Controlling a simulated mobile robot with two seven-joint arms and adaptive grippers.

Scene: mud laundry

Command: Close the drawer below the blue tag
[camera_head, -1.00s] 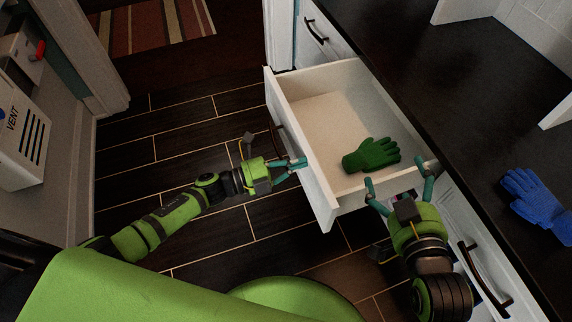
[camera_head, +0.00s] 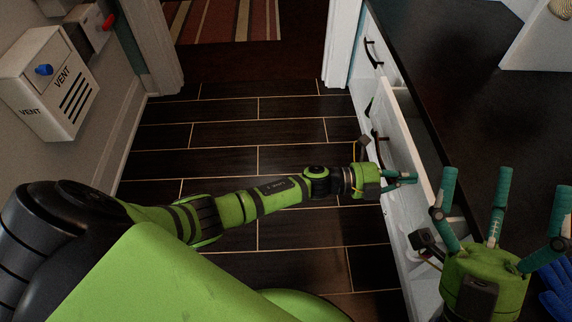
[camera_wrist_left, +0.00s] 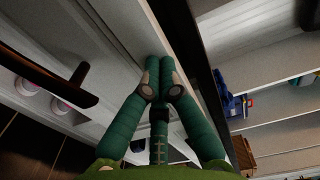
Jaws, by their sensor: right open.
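My right gripper (camera_head: 503,195) is open and empty above the counter. The green glove is out of sight. I cannot make out a blue tag.
A blue glove (camera_head: 556,285) lies on the dark countertop (camera_head: 470,100), partly hidden by my right gripper. A white vent box (camera_head: 48,85) is on the left wall. The dark floor (camera_head: 250,135) left of the cabinets is clear.

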